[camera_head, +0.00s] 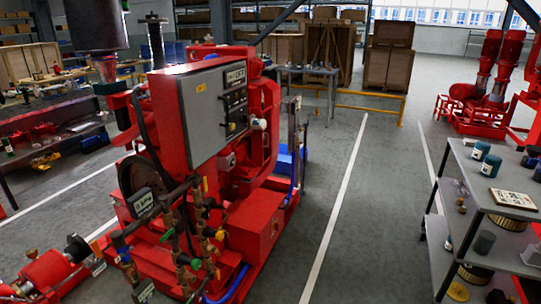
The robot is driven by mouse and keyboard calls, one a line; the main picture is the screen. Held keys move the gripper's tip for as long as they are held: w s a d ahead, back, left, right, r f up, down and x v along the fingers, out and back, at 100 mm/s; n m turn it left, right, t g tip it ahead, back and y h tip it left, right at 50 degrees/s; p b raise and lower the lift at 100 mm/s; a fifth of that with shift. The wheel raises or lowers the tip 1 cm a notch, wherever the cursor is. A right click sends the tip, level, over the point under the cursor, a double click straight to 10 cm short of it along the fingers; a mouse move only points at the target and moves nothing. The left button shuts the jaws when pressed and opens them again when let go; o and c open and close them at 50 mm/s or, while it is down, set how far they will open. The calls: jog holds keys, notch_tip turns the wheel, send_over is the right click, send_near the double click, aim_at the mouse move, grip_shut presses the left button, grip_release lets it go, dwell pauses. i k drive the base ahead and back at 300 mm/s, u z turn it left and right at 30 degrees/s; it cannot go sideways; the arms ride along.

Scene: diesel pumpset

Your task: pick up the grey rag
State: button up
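I cannot make out the grey rag for certain in the head view. A small pale grey flat patch (84,126) lies on the dark workbench (32,150) at the left, too small to tell whether it is cloth. A dark grey lump (485,243) sits on the lower shelf of the grey cart (462,190) at the right; it looks more like a can than cloth. My gripper is not in view.
The red diesel pumpset with its grey control box (200,110) fills the middle left. Red pumps (487,85) stand at the back right. A grey table (306,72) and wooden crates (388,60) stand behind. The floor (375,220) between pumpset and cart is clear.

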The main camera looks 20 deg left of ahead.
aim_at(468, 143)
jog(key=u, duration=0.25)
jog(key=i, duration=1.1)
jog(key=u, duration=0.45)
jog(key=i, duration=2.4)
jog(key=z, duration=0.3)
jog(key=i, duration=0.75)
jog(key=z, duration=0.5)
jog(key=i, duration=0.8)
jog(key=z, duration=0.15)
